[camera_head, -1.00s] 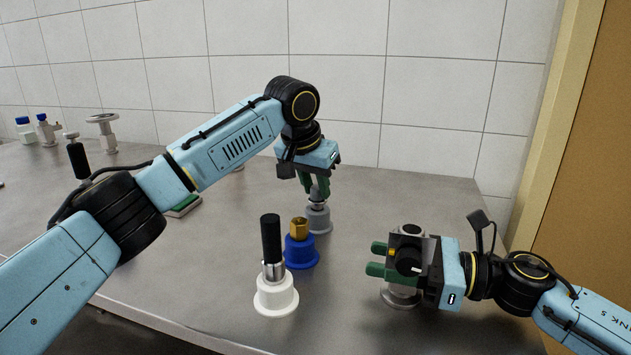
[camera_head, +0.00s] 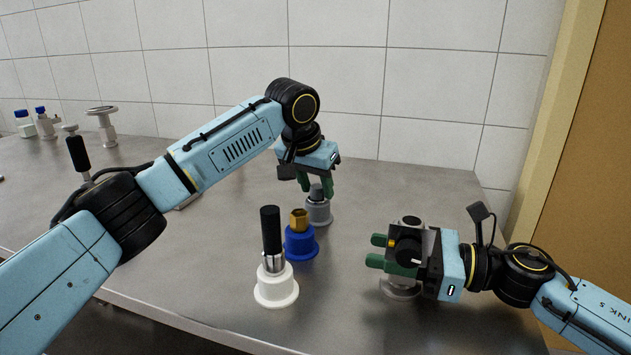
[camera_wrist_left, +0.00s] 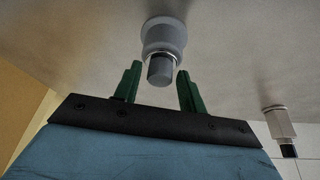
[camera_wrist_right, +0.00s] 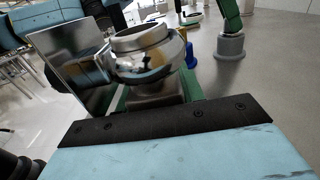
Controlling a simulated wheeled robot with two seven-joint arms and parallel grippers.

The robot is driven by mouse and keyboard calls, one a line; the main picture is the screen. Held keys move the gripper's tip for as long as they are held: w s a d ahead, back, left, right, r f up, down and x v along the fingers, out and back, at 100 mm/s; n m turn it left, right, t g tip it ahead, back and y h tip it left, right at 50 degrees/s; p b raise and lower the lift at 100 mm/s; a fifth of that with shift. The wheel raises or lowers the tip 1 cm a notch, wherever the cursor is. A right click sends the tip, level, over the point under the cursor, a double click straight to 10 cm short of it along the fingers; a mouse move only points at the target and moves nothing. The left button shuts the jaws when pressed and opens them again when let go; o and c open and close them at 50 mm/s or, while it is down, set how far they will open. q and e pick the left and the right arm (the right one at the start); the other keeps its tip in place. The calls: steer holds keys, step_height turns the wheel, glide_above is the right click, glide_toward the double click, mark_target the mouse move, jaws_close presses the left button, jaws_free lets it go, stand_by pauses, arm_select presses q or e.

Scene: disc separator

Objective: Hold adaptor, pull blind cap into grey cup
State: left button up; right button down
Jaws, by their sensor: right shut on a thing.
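The grey cup (camera_head: 319,212) stands on the bench below my left gripper (camera_head: 316,187). A short grey-metal piece, apparently the blind cap (camera_wrist_left: 160,70), stands upright in the grey cup, which shows in the left wrist view (camera_wrist_left: 163,33). My left gripper's green fingers are spread, one on each side of the cap, with gaps between. My right gripper (camera_head: 377,251) is shut on the metal adaptor (camera_wrist_right: 143,50), a round shiny ring-topped part at front right. The gripper hides part of it in the head view; its round base (camera_head: 401,289) rests on the bench.
A blue cup (camera_head: 301,246) with a brass hex piece and a white cup (camera_head: 276,290) with a black-handled tool stand between my grippers. Blue-capped bottles (camera_head: 24,123) and a metal stand (camera_head: 103,125) are far left. A tiled wall closes the back.

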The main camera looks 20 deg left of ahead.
arm_select(q)
steer(key=shift+o, duration=0.8)
arm_select(e)
steer(key=shift+f, duration=0.4)
steer(key=c, duration=1)
jaws_free()
arm_select(q)
steer(key=w+v, duration=0.1)
steer(key=v, duration=1.4)
steer(key=shift+d+r, duration=0.15)
steer(key=shift+r, duration=0.5)
arm_select(e)
steer(key=o, duration=1)
steer(key=shift+r, duration=0.3)
steer(key=shift+d, duration=0.1)
